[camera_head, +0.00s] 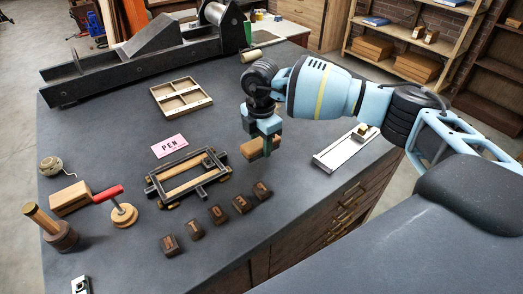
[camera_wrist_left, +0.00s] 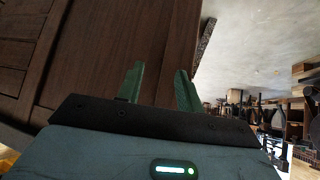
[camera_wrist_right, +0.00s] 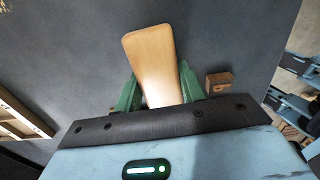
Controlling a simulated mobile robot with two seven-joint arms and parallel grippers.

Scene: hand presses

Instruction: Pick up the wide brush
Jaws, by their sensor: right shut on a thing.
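The wide brush shows as a pale wooden piece (camera_head: 260,150) under my right gripper (camera_head: 265,132) in the head view. In the right wrist view its smooth wooden body (camera_wrist_right: 153,60) runs out from between the green fingers of my right gripper (camera_wrist_right: 166,92), which is shut on it. The bristles are not clearly visible. I cannot tell whether the brush touches the bench. My left gripper (camera_wrist_left: 158,85) is outside the head view. In the left wrist view its fingers are apart with nothing between them, beside dark wooden panelling.
Several dark letter blocks (camera_head: 220,214) lie in front of a metal frame (camera_head: 188,178) on the grey bench (camera_head: 120,125). A pink PEN card (camera_head: 170,146) and divided tray (camera_head: 181,97) are behind. A metal composing tray (camera_head: 345,149) lies near the right edge.

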